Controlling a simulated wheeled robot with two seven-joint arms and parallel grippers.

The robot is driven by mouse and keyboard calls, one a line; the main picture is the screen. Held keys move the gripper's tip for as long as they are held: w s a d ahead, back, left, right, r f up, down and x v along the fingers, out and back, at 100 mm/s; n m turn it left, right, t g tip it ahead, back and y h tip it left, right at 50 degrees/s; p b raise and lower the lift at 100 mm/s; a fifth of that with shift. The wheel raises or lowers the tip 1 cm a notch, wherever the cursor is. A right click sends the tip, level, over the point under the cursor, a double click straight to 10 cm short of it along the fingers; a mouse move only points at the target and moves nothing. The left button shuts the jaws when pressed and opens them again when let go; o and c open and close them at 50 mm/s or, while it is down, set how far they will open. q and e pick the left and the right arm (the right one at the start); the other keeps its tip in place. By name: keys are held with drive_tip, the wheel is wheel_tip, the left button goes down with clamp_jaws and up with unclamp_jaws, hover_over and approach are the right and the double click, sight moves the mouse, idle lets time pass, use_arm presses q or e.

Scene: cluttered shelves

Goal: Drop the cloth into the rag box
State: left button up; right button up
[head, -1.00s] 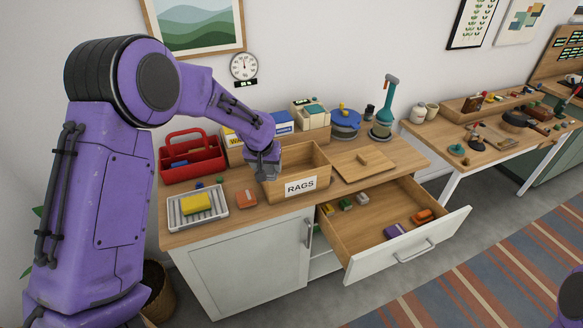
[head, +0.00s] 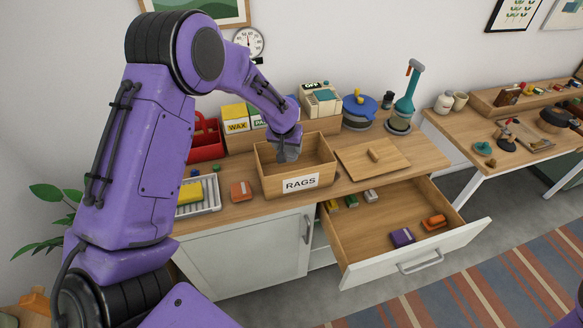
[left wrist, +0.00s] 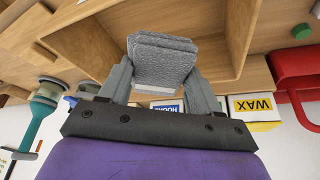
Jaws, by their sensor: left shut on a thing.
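The cloth (left wrist: 160,65) is a grey, folded, textured piece, held between the fingers of my left gripper (left wrist: 160,85) in the left wrist view. In the head view my left gripper (head: 288,152) is over the rag box (head: 301,182), an open wooden box labelled RAGS on the counter. The gripper is shut on the cloth. The cloth appears over the box's opening; how far it sits below the rim is hard to tell. My right gripper is not in view.
A wooden lid (head: 373,159) lies right of the box. An orange block (head: 241,191) and a tray with a yellow sponge (head: 191,193) are to the left. A red caddy (head: 206,140) and wax box (head: 235,118) stand behind. The drawer (head: 400,265) below is open.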

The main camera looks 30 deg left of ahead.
use_arm(q)
drive_tip(key=shift+x, duration=0.85)
drive_tip(key=shift+d+r, duration=0.1)
drive_tip(key=o, duration=1.2)
drive_tip(key=shift+s+r, duration=0.15)
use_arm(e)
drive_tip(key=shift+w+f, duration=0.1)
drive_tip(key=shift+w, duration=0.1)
use_arm(q)
drive_tip(key=shift+r, duration=0.2)
drive_tip(key=b+v, duration=0.2)
drive_tip(key=v, duration=0.8)
drive_tip(key=shift+b, duration=0.4)
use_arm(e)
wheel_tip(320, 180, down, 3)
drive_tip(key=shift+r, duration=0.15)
